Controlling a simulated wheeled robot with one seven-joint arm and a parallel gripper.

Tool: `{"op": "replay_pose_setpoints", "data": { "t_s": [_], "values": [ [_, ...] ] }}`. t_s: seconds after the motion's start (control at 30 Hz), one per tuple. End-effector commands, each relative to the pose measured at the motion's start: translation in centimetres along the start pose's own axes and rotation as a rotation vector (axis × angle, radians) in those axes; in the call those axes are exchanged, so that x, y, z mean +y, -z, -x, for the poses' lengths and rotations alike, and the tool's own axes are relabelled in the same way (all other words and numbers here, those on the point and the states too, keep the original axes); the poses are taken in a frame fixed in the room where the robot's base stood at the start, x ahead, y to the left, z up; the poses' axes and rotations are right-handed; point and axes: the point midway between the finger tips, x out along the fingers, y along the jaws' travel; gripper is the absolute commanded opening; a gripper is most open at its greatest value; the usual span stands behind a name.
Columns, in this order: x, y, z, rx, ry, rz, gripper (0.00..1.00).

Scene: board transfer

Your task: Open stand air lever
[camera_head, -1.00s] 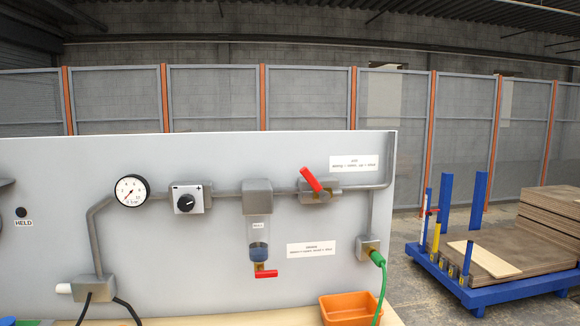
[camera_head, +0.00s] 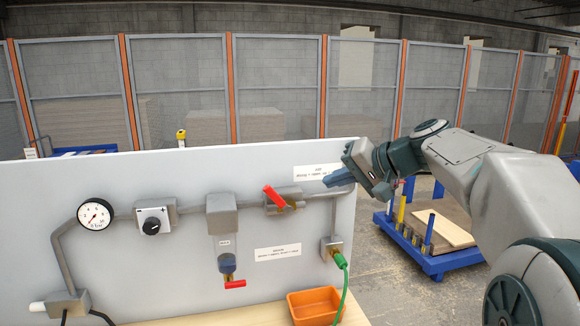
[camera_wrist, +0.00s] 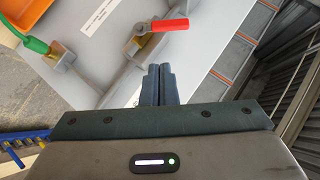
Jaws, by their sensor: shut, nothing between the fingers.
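The air lever is a red handle (camera_head: 275,197) on a valve in the pipe at the upper right of the grey panel (camera_head: 100,180). It tilts across the pipe, its upper end to the left. In the wrist view the red lever (camera_wrist: 166,25) lies beyond my fingertips, apart from them. My gripper (camera_head: 338,179) is in front of the panel's upper right, right of the lever, and covers part of a white label (camera_head: 310,172). In the wrist view its fingers (camera_wrist: 159,72) are together with nothing between them.
A gauge (camera_head: 95,214), a knob (camera_head: 153,220) and a filter bowl with a red lower lever (camera_head: 235,284) sit left on the panel. A green hose (camera_head: 341,262) hangs below right, beside an orange bin (camera_head: 315,306). A blue cart (camera_head: 440,262) stands behind right.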

Motion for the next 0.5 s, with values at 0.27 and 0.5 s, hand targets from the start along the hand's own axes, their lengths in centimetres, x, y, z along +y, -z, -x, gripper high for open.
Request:
{"op": "replay_pose_setpoints", "data": {
  "t_s": [0.27,0.5],
  "values": [
    [-1.8,2.4,-0.7,0.029,0.059,0.007,0.0],
    [-2.2,2.5,-5.4,0.025,0.056,0.005,0.0]
  ]
}}
